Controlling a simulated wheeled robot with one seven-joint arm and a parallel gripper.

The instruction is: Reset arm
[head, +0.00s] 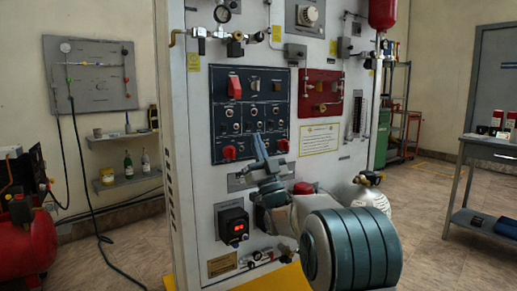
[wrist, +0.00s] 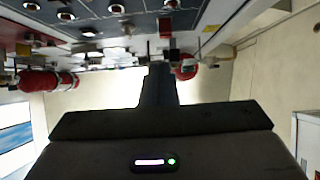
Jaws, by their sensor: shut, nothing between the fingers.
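My arm rises from the bottom right of the head view in front of the trainer panel. My gripper (head: 257,146) is at its far end, pointing up, just in front of the lower edge of the dark blue switch panel (head: 249,146). In the wrist view my gripper (wrist: 158,75) shows as a dark narrow shape with its fingers together and nothing between them. I cannot tell whether the fingertips touch the panel. My arm hides part of the lower trainer face.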

